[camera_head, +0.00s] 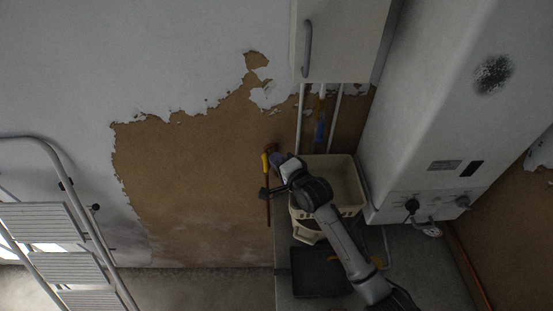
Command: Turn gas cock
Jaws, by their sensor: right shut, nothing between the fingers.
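A yellow lever (265,164), apparently the gas cock handle, stands along a thin reddish-brown pipe (268,212) against the bare brown wall. My right gripper (276,160) reaches up from the lower right and is shut, with its tip close beside the lever on its right. I cannot tell whether it touches the lever. The gripper and wrist hide part of the pipe and the cock's body. My left gripper is not in view.
A beige basin (345,172) stands right of the gripper, partly behind my arm. A white boiler (430,110) fills the right side, and a wall cabinet (342,40) hangs above. A blue handle (319,131) is below the cabinet. A stepladder (60,235) stands at left.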

